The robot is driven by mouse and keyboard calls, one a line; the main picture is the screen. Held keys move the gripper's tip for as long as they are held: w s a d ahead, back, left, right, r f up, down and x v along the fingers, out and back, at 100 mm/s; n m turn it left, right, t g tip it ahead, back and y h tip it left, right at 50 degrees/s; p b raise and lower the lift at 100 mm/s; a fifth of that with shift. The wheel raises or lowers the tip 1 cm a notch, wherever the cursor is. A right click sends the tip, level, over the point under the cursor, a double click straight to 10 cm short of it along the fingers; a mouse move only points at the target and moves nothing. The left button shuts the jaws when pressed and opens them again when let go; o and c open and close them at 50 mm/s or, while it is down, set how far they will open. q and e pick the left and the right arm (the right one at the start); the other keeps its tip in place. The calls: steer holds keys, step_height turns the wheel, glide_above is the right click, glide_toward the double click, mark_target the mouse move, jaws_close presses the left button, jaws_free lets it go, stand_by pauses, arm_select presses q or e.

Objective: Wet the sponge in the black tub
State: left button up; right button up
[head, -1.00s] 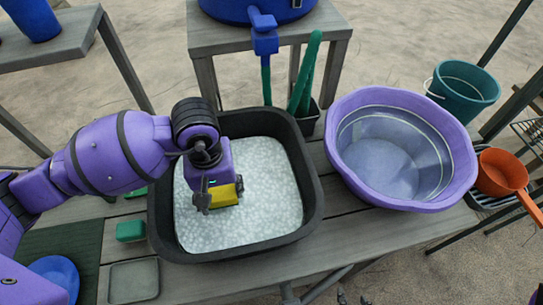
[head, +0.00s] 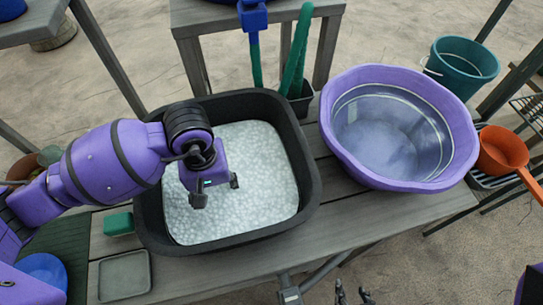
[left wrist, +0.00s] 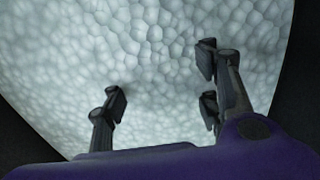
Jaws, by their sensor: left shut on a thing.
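The black tub (head: 312,190) stands on the table, filled with white, foamy-looking liquid (head: 262,170). My left gripper (head: 216,192) is over the tub with its fingertips down at the foam; its fingers also show in the left wrist view (left wrist: 165,105). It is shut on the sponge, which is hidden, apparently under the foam. The tips of my right gripper (head: 354,294) show at the bottom edge of the head view, apart, with nothing seen between them, away from the tub.
A purple basin (head: 455,150) of clear water stands right of the tub. A green block (head: 118,224) and a grey dish (head: 124,278) lie left of it. Behind stand green-handled tools in a small black pot (head: 300,105). An orange pan (head: 508,150) and teal bucket (head: 463,68) are at right.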

steer(key=shift+s+f, duration=0.2)
stand_by(0.3)
arm_select(q)
step_height(320, 180, up, 16)
steer(key=p, duration=0.7)
steer(key=shift+r, duration=0.25)
arm_select(e)
step_height(320, 180, up, 7)
steer(key=w, duration=0.2)
steer(key=shift+w+a+r+t, duration=0.15)
steer(key=shift+w+a+t, duration=0.1)
steer(key=shift+a+t, duration=0.05)
steer(key=shift+d, duration=0.15)
